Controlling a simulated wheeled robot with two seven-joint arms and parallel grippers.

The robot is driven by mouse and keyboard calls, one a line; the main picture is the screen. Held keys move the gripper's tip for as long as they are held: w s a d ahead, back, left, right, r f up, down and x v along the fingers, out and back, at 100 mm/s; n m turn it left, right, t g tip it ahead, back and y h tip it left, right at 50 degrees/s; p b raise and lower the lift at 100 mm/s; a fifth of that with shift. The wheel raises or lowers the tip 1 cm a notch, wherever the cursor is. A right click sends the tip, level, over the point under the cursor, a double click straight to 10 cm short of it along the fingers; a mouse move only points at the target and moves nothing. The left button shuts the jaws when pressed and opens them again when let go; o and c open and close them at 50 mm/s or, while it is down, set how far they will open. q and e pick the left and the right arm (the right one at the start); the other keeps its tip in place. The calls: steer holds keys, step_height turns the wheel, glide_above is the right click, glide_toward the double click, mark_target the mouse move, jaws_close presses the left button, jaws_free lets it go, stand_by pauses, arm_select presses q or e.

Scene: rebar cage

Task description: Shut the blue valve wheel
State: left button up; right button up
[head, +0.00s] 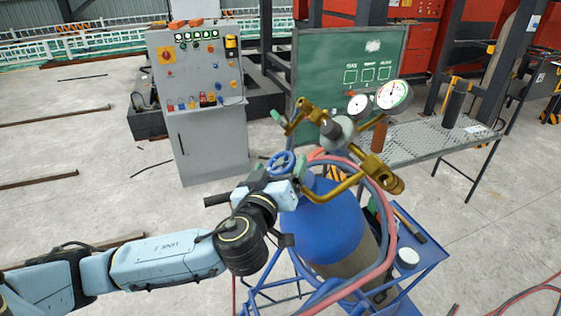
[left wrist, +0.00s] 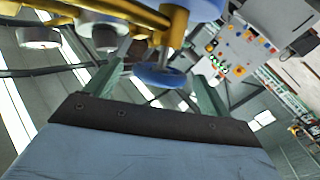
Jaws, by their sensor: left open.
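The blue valve wheel (head: 281,163) sits on the brass valve at the top of the blue gas cylinder (head: 330,232). My left gripper (head: 280,175) is right at the wheel, coming from the near left. In the left wrist view the wheel (left wrist: 160,76) lies between the two green fingers of my open left gripper (left wrist: 161,82), with a gap visible on each side. The fingers do not appear closed on it. Part of the wheel's lower side is hidden by the hand in the head view. My right gripper is not in view.
A brass regulator (head: 340,130) with two gauges (head: 394,95) rises beside the wheel. Red and blue hoses (head: 388,215) loop around the cylinder on its blue cart (head: 425,262). A grey control cabinet (head: 208,130) stands behind left; a perforated metal table (head: 425,141) is behind right.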

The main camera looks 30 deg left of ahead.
arm_select(q)
steer(key=shift+w+a, duration=0.2)
steer(key=shift+w, duration=0.7)
steer(key=shift+c, duration=0.2)
